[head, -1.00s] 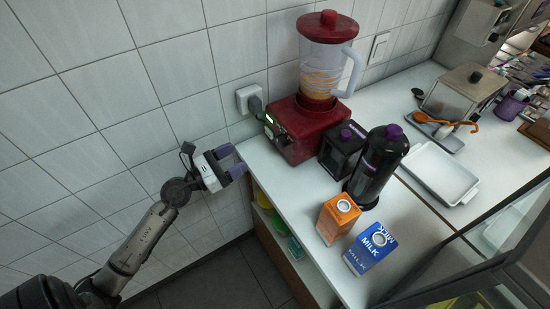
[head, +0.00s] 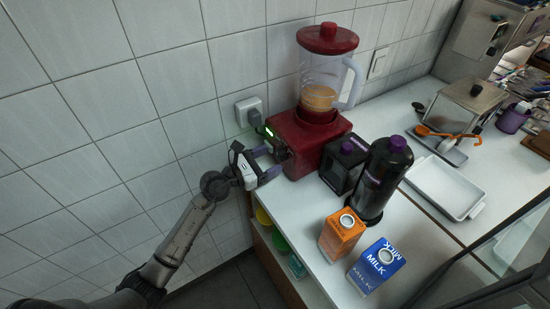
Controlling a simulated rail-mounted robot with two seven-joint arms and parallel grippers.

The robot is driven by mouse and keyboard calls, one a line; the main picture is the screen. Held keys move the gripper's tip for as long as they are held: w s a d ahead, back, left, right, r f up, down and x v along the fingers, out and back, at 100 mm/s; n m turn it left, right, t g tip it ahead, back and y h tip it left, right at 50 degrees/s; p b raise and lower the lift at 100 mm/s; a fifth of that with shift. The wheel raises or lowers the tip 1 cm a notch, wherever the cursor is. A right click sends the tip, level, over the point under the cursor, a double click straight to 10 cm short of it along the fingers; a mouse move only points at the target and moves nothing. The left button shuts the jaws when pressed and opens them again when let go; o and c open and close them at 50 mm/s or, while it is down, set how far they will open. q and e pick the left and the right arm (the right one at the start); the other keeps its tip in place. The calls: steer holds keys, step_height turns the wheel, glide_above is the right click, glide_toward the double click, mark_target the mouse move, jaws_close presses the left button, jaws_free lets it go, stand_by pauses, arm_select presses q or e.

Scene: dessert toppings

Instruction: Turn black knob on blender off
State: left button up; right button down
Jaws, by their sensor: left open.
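The red blender (head: 311,138) stands on the white counter against the tiled wall. Its clear jar (head: 321,78) has a red lid and holds a tan mixture low down. My left gripper (head: 273,162) is open, with its purple fingertips at the blender's front-left face, around where the dark control area is. The black knob is mostly hidden by the fingers, and I cannot tell whether they touch it. A small green light (head: 268,131) shows on the blender's front panel. My right gripper is not in view.
Orange (head: 341,234) and blue milk (head: 376,266) cartons stand nearer. A white tray (head: 447,187) lies farther right. A plug sits in the wall socket (head: 249,112).

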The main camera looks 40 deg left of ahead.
arm_select(q)
steer(key=shift+x, duration=1.2)
steer(key=shift+c, duration=0.2)
